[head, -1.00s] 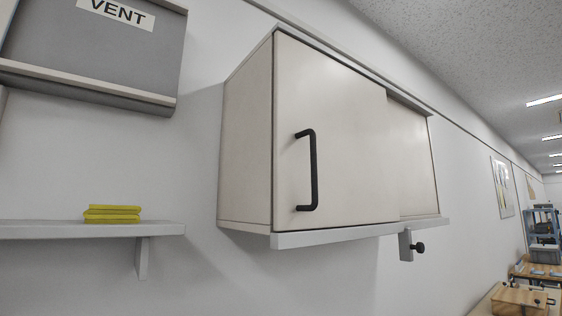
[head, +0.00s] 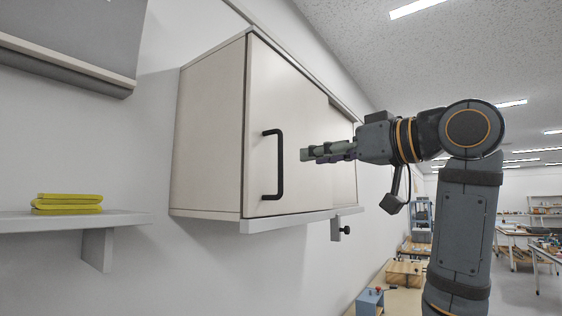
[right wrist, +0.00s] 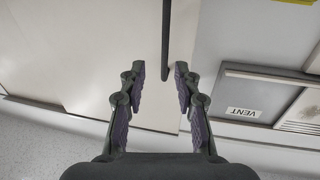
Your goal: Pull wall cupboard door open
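The wall cupboard (head: 208,140) is a pale box with a flat front door (head: 300,105) that is closed. A black bar handle (head: 280,165) stands upright near the door's left edge. My right gripper (head: 304,155) is in front of the door, to the right of the handle in the head view, and empty. In the right wrist view my right gripper (right wrist: 159,70) has its two fingers apart. The dark handle (right wrist: 166,40) shows there beyond the fingertips, between their lines and nearer the right finger. It does not appear to be touched. My left gripper is not in view.
A grey hood marked VENT (right wrist: 243,112) is on the wall beside the cupboard. A shelf (head: 125,218) with folded yellow cloths (head: 67,204) is at left. A small bracket with a black knob (head: 346,230) hangs below the cupboard. Workbenches stand far right.

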